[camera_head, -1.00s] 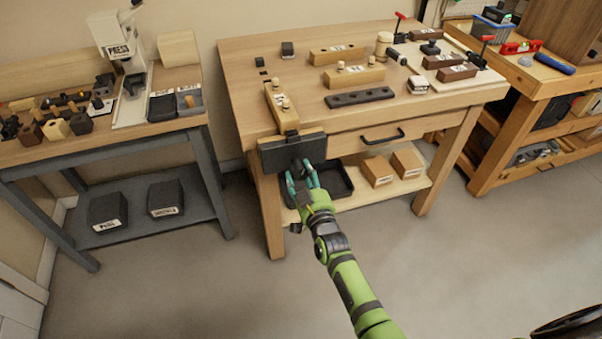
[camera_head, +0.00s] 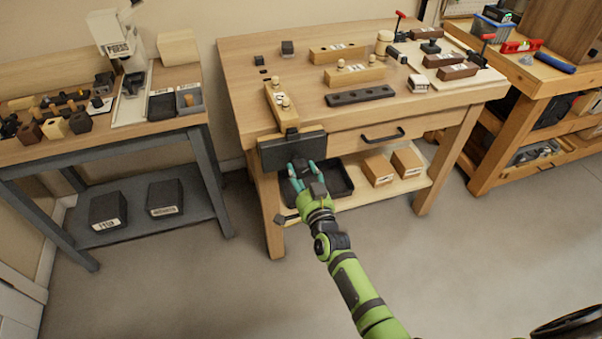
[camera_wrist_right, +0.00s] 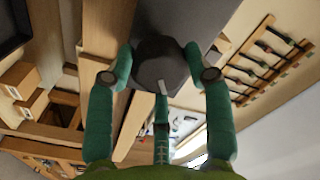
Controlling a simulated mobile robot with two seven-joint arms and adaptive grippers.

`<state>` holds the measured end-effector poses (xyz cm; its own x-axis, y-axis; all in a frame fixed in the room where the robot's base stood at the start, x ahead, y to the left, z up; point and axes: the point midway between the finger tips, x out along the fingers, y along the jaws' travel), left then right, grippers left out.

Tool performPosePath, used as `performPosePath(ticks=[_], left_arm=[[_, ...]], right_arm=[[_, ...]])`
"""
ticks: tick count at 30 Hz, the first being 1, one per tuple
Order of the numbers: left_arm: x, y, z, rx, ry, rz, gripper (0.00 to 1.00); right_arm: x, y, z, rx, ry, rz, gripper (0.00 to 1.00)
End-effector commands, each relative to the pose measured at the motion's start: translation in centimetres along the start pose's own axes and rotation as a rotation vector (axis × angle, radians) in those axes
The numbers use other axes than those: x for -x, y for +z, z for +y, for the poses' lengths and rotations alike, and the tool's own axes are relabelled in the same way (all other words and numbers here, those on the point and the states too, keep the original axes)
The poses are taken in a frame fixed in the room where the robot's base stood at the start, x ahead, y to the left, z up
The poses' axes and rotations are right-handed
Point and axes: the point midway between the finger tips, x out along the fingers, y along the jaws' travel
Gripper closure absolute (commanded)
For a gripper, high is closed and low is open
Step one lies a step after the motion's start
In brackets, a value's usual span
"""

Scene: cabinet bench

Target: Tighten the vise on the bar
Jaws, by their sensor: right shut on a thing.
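The vise (camera_head: 292,151) is a dark block at the front left edge of the wooden bench. My right gripper (camera_head: 303,172) is at its front, with teal fingers shut around a round dark hub. In the right wrist view the fingers (camera_wrist_right: 163,75) close around this hub (camera_wrist_right: 160,62), which carries a pale mark. A light wooden block with knobs (camera_head: 281,106) lies just behind the vise jaw. I cannot tell whether it is the bar, or how tightly the jaws close. A small dark piece (camera_head: 280,219) shows below left of my gripper. My left gripper is out of view.
The bench top (camera_head: 240,75) holds several wooden blocks and a dark bar with holes (camera_head: 360,96). A drawer handle (camera_head: 382,136) is right of the vise. A dark tray (camera_head: 338,180) and boxes (camera_head: 378,170) are on the lower shelf. The floor in front is clear.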

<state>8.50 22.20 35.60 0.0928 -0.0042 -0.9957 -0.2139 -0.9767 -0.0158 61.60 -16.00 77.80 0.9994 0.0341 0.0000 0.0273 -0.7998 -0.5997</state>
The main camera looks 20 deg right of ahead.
Motion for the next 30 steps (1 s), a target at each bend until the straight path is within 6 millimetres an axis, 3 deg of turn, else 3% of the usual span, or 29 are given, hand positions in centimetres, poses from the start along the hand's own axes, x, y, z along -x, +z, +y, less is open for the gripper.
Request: performPosePath(ticks=[9,15,26,30], left_arm=[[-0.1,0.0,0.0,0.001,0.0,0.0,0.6],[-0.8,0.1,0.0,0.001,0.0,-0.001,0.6],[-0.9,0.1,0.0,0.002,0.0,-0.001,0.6],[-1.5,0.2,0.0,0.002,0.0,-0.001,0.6]], right_arm=[[-0.1,0.0,0.0,-0.054,-0.001,0.001,0.77],[-0.1,0.0,0.0,-0.331,-0.002,0.001,0.77],[-0.2,-0.1,0.0,-0.401,-0.001,0.001,0.77],[-0.2,0.0,0.0,-0.577,-0.003,0.003,0.77]])
